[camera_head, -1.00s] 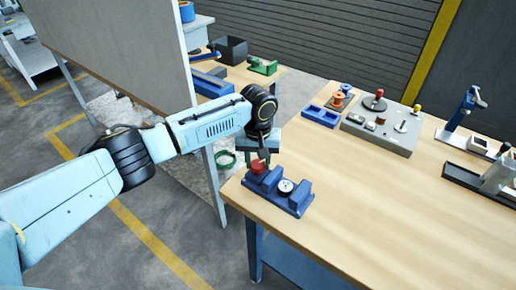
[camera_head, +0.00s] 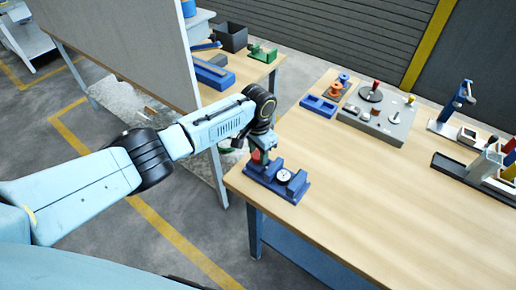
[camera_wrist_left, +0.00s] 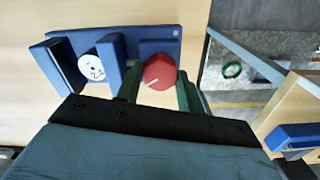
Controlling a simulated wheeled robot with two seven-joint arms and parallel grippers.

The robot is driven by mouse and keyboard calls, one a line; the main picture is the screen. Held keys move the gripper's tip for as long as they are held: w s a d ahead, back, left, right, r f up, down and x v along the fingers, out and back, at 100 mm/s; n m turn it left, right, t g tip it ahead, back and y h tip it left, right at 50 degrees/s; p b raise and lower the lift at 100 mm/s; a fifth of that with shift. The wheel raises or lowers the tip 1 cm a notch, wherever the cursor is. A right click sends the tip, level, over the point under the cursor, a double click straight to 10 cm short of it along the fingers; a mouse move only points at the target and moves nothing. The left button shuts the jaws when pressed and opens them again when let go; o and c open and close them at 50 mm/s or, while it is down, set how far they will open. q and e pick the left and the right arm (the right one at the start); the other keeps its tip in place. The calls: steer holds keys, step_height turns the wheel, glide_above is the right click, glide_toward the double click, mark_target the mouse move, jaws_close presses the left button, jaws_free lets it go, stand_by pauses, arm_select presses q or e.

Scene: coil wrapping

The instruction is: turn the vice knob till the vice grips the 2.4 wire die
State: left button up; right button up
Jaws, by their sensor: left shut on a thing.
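The blue vice (camera_head: 290,194) sits at the near left corner of the wooden table. The 2.4 wire die (camera_head: 284,176) is a pale round disc between its two blue jaws; it also shows in the left wrist view (camera_wrist_left: 96,68). I cannot tell whether both jaws touch it. The red vice knob (camera_wrist_left: 159,72) with a white mark line is at the vice's end. My left gripper (camera_wrist_left: 160,84) is shut on the knob, a green finger on each side. In the head view my left gripper (camera_head: 259,153) partly hides the knob. My right gripper is not in view.
Behind the vice stand a blue tray (camera_head: 319,106) and a grey panel with knobs (camera_head: 378,121). A blue-and-grey stand (camera_head: 456,106) is at the right. The middle of the table (camera_head: 350,190) is clear. A tall grey partition (camera_head: 125,50) rises behind my left arm.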

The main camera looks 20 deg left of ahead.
mark_target(258, 155)
arm_select(q)
steer(key=m, duration=0.4)
steer(key=shift+m+p, duration=0.4)
steer(key=m, duration=0.9)
steer(key=shift+m, duration=1.8)
steer(key=o, duration=0.7)
steer(key=shift+r, duration=0.1)
step_height(258, 155, up, 13)
steer(key=shift+r, duration=0.15)
